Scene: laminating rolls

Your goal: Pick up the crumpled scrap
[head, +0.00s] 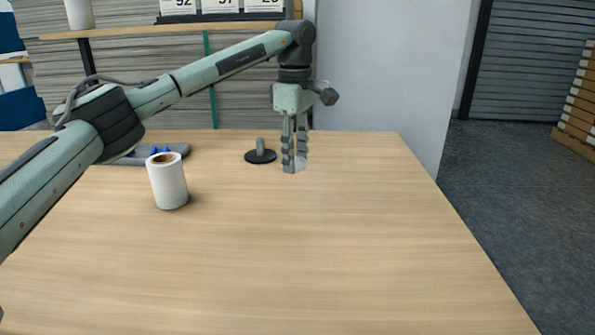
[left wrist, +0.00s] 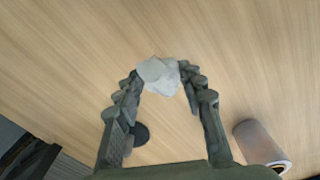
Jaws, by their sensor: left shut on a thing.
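The crumpled scrap (head: 301,163) is a small, pale, translucent lump at the back of the table, partly hidden by my fingers. My left gripper (head: 294,167) points straight down and is shut on it. In the left wrist view the scrap (left wrist: 160,74) sits between the two fingertips. I cannot tell whether the scrap touches the table or is just above it. My right gripper is not in view.
A white roll (head: 168,184) stands upright on the wooden table (head: 330,260) at left. A black disc with a grey post (head: 261,156) is just left of my gripper. A grey tray (head: 125,158) with blue parts lies behind the roll. The table's front and right are clear.

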